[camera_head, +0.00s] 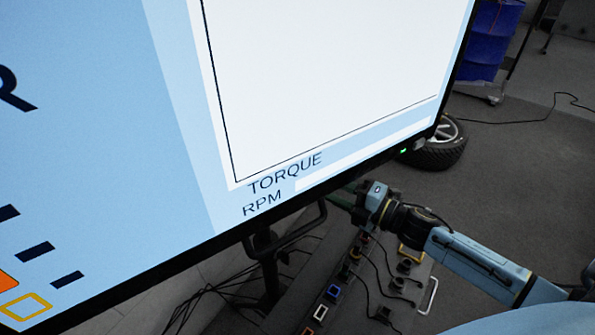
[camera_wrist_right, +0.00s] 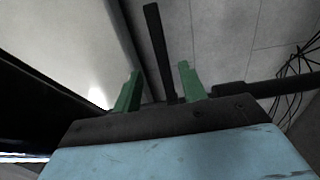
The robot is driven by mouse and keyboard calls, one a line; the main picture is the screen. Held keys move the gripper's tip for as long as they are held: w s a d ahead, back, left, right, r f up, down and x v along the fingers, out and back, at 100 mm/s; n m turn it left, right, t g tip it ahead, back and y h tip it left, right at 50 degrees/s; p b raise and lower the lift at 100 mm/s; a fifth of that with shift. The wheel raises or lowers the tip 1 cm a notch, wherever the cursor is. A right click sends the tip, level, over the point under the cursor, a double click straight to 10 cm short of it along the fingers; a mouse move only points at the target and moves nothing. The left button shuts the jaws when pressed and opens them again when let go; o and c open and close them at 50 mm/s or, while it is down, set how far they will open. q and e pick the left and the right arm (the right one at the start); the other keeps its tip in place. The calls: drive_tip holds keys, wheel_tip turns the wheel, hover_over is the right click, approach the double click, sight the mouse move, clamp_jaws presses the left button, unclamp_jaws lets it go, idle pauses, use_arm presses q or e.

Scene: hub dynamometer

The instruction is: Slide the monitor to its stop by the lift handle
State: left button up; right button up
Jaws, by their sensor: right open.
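The monitor (camera_head: 330,90) fills most of the head view, tilted, its screen lit with a chart marked TORQUE and RPM. Under its lower edge is a black looped handle (camera_head: 294,236), which looks like the lift handle. My right gripper (camera_head: 342,198) reaches in from the right to the handle's right end, its tips partly hidden by the monitor. In the right wrist view its two green fingers (camera_wrist_right: 160,70) stand apart. A dark bar (camera_wrist_right: 155,40) lies between them in the picture; I cannot tell whether they touch it. My left gripper is out of view.
Below stands a dark panel with several coloured sockets (camera_head: 334,291) and plugged cables. Loose black cables (camera_head: 205,297) lie on the floor at the lower left. A wheel (camera_head: 440,148) and a blue drum (camera_head: 488,40) are at the right.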

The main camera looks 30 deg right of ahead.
drive_tip(key=x, duration=0.9)
drive_tip(key=shift+w, duration=0.2)
drive_tip(key=shift+w+a, duration=0.2)
drive_tip(key=shift+w, duration=0.05)
drive_tip(key=c, duration=0.7)
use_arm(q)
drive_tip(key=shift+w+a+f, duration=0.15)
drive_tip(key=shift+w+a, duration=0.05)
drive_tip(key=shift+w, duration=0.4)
use_arm(e)
clamp_jaws()
